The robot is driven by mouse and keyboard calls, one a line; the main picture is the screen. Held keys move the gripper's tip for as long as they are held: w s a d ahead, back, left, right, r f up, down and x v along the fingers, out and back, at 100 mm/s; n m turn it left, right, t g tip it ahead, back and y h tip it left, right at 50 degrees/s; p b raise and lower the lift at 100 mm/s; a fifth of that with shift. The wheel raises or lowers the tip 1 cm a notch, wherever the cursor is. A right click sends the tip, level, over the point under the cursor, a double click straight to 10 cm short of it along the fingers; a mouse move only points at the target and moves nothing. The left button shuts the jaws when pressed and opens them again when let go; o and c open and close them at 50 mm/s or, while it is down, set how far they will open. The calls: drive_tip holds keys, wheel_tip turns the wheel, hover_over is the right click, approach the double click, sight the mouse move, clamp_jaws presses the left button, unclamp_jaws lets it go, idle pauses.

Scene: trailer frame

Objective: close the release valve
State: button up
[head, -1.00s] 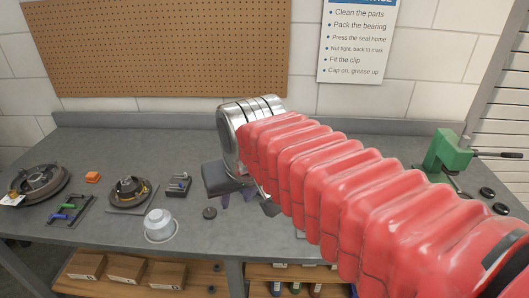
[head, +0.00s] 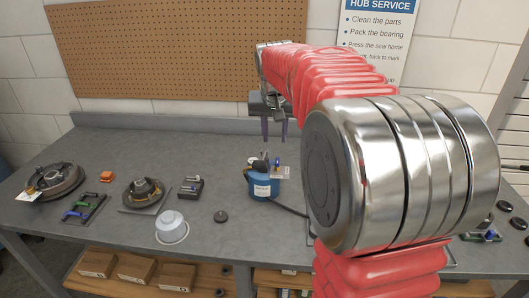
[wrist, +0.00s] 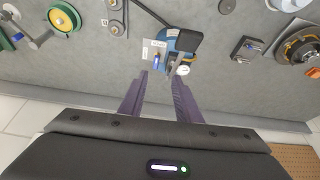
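A blue pump-like unit (head: 262,186) with dark fittings and a small pale tag (head: 281,172) stands on the grey bench near the middle. In the wrist view the blue unit (wrist: 172,33) shows a dark grey block over part of it, a round white gauge (wrist: 183,70) and a small blue knob (wrist: 156,58) by white labels. I cannot tell whether the valve is open or closed. My gripper (head: 274,139) points down above and behind the unit, its purple fingers apart and empty. In the wrist view the open fingers (wrist: 159,77) lie just short of the unit.
A white bowl (head: 172,228) and a dark puck (head: 220,216) lie left of the unit. A small block with posts (head: 191,187) and hub parts (head: 143,192) sit farther left. A dark hose runs right from the unit behind my arm. Bare bench lies around the unit.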

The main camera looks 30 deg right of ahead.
sight(277, 160)
drive_tip(key=shift+w+d+f, duration=0.2)
drive_tip(key=shift+w+d, duration=0.3)
drive_tip(key=shift+d, duration=0.25)
drive_tip(key=shift+f, duration=0.1)
drive_tip(key=x, duration=1.3)
drive_tip(key=shift+w+f, duration=0.1)
drive_tip(key=shift+f, duration=0.2)
drive_tip(key=shift+c, duration=0.2)
clamp_jaws()
